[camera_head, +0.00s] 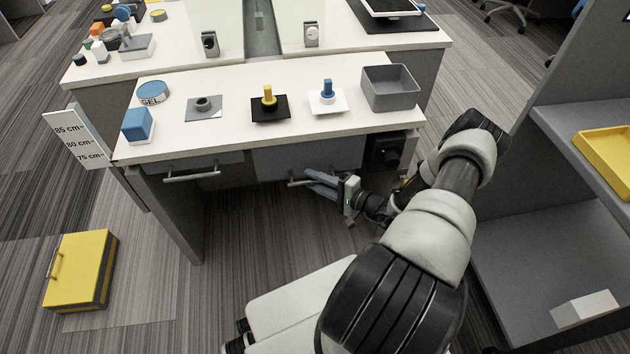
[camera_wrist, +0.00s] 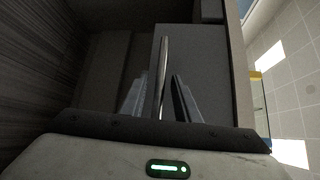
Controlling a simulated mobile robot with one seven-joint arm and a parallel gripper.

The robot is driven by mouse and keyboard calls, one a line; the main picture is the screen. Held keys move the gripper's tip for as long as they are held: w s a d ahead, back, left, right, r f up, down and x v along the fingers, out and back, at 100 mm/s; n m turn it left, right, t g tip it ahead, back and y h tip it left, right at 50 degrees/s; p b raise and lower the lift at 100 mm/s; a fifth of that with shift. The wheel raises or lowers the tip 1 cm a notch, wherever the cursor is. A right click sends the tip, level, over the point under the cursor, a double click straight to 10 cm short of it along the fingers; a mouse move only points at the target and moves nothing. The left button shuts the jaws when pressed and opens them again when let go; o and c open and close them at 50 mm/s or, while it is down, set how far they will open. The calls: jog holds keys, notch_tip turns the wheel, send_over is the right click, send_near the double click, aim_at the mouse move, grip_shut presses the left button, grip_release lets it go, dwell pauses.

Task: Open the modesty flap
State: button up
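The grey modesty flap (camera_head: 325,157) hangs under the front edge of the white desk, right of the left drawer front. It looks closed or nearly so. A thin metal bar handle (camera_head: 294,183) runs along its lower part. In the wrist view the flap is a grey panel (camera_wrist: 205,80) with the bar handle (camera_wrist: 163,72) in front of it. My gripper (camera_head: 309,180) is at this handle, fingers pointing left. In the wrist view the fingers (camera_wrist: 161,82) are apart, with the bar between them and a visible gap on the right side. The fingers partly hide the handle in the head view.
A left panel with its own bar handle (camera_head: 192,177) is beside the flap. A dark box with a round knob (camera_head: 390,152) is right of it, close to my arm. A yellow case (camera_head: 80,270) lies on the floor at left. Grey shelving (camera_head: 520,235) stands at right.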

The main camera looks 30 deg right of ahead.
jog(key=shift+c, duration=0.4)
grip_shut()
jog(key=shift+s+r, duration=0.1)
